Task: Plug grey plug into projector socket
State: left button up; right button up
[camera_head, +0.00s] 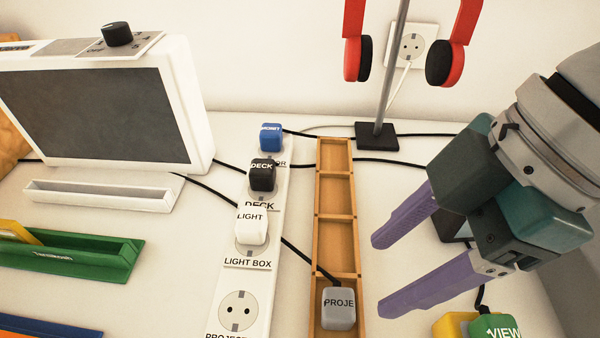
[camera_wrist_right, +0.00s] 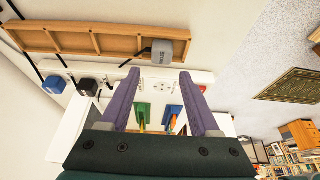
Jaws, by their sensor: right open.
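The grey plug (camera_head: 338,309), marked "PROJE", sits in the near compartment of a wooden tray (camera_head: 335,241); it also shows in the right wrist view (camera_wrist_right: 162,52). The projector socket (camera_head: 238,311) is the empty near socket of the white power strip (camera_head: 262,290), left of the tray; it also shows in the right wrist view (camera_wrist_right: 162,85). My right gripper (camera_head: 378,275) is open and empty, above and to the right of the tray, apart from the plug. Its purple fingers show in the right wrist view (camera_wrist_right: 158,88). My left gripper is not in view.
Blue (camera_head: 270,137), black (camera_head: 262,174) and white (camera_head: 252,224) plugs fill the strip's other sockets. A headphone stand (camera_head: 377,136) stands behind the tray. Green (camera_head: 495,326) and yellow (camera_head: 448,326) plugs lie at the lower right. A white light box (camera_head: 100,110) stands left. Black cables cross the table.

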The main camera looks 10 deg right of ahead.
aim_at(340, 303)
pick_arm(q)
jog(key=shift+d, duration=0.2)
pick_arm(e)
jog(key=b+x, duration=0.1)
jog(key=x, duration=0.3)
jog(key=shift+f, duration=0.1)
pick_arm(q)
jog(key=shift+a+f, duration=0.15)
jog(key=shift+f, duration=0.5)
pick_arm(e)
jog(key=shift+a+f, duration=0.15)
jog(key=shift+f, duration=0.05)
jog(key=shift+f, duration=0.1)
pick_arm(q)
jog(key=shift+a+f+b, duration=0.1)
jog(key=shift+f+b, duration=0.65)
jog(key=shift+b, duration=0.2)
pick_arm(e)
jog(key=x, duration=0.5)
jog(key=shift+s+a, duration=0.1)
jog(key=shift+a, duration=0.15)
